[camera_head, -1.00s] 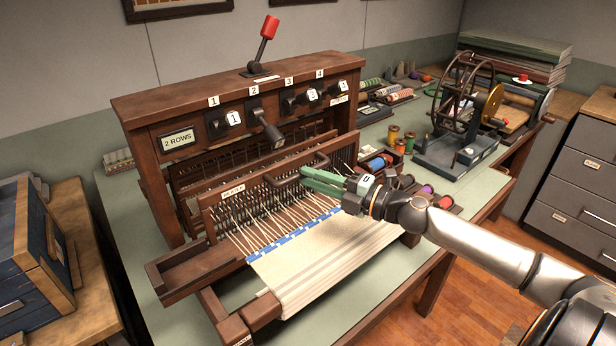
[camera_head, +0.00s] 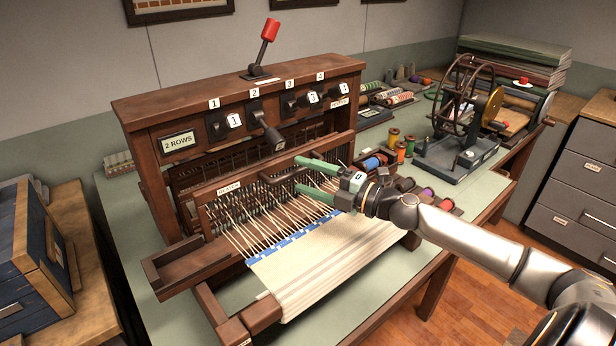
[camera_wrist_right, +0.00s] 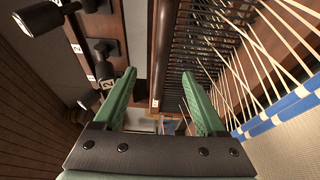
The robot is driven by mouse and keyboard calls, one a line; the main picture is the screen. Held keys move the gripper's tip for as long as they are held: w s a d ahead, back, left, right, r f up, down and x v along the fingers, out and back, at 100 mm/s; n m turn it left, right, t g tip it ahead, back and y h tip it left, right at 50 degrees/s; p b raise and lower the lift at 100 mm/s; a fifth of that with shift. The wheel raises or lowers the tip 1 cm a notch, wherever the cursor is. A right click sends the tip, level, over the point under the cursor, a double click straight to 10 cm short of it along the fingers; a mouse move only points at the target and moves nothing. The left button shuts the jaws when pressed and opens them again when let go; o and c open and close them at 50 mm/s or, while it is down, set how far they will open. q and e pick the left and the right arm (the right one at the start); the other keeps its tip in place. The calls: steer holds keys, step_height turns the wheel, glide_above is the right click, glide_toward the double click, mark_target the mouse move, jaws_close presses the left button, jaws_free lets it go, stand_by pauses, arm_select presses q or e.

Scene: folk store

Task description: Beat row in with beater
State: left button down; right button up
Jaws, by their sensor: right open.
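The loom's wooden beater (camera_head: 228,188), labelled BEATER, stands across the warp in the head view, behind the woven cloth (camera_head: 320,262). Blue weft blocks (camera_head: 285,243) line the cloth's far edge, and white warp threads run from it into the beater's reed. My right gripper (camera_head: 306,175) is open at the right part of the beater, its green fingers spread one above the other. Whether the beater's handle lies between them is hard to tell. In the right wrist view, the open fingers (camera_wrist_right: 161,103) show, with a wooden bar (camera_wrist_right: 163,50) beyond them. My left gripper is out of view.
The loom's frame carries a red-knobbed lever (camera_head: 268,32), numbered levers (camera_head: 265,125) and a 2 ROWS display (camera_head: 178,141) above the beater. Thread spools (camera_head: 392,138) and a spinning wheel (camera_head: 462,105) stand to the right. A blue chest (camera_head: 30,250) is at left.

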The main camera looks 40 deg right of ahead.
stand_by(0.4)
steer(key=p+v, duration=0.2)
steer(key=v, duration=0.6)
stand_by(0.5)
stand_by(1.3)
